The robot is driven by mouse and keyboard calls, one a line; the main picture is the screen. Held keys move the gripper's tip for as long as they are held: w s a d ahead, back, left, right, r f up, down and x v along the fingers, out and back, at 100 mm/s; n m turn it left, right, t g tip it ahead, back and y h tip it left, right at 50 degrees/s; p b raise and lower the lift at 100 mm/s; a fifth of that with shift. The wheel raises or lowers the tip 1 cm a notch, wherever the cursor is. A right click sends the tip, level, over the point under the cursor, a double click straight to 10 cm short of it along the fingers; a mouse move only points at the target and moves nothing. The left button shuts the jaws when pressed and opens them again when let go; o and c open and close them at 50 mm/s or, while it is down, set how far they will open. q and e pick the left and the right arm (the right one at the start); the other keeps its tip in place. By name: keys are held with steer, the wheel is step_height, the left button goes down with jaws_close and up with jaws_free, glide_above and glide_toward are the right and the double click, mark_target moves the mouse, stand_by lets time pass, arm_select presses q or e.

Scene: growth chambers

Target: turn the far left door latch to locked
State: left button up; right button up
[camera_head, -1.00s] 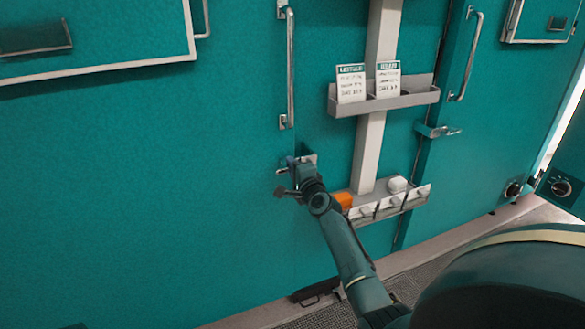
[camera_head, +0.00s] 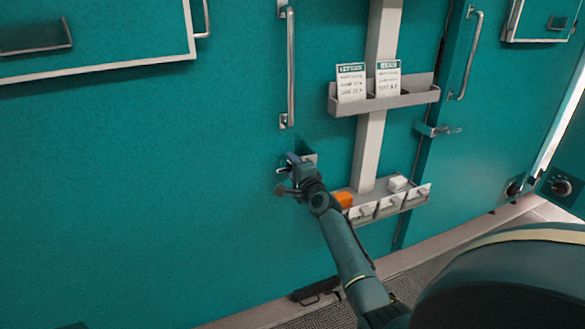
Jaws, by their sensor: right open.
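The far left door (camera_head: 150,200) is a large teal panel with a tall metal bar handle (camera_head: 290,68) near its right edge. Its latch (camera_head: 311,158) sits below that handle and is mostly hidden behind my right gripper; only a bit of plate shows, so I cannot tell how the latch is turned. My right gripper (camera_head: 284,178) is open at the latch, reaching up from the lower right. I cannot tell whether its fingers touch the latch. A similar latch (camera_head: 438,130) is in plain view on the door to the right. My left gripper is not in view.
A grey post (camera_head: 368,150) carries an upper tray (camera_head: 420,97) with two printed cards and a lower tray (camera_head: 410,204) holding an orange block (camera_head: 343,199) and a white block (camera_head: 397,183), close right of my wrist. A dark floor bracket (camera_head: 316,292) lies below.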

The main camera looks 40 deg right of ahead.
steer(key=shift+s, duration=0.1)
steer(key=shift+s+a, duration=0.1)
steer(key=shift+s, duration=0.15)
arm_select(q)
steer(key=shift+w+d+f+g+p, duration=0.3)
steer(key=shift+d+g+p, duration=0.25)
steer(key=shift+p, duration=0.75)
arm_select(e)
steer(key=v, duration=1.2)
steer(key=shift+s, duration=0.2)
steer(key=shift+a, duration=0.1)
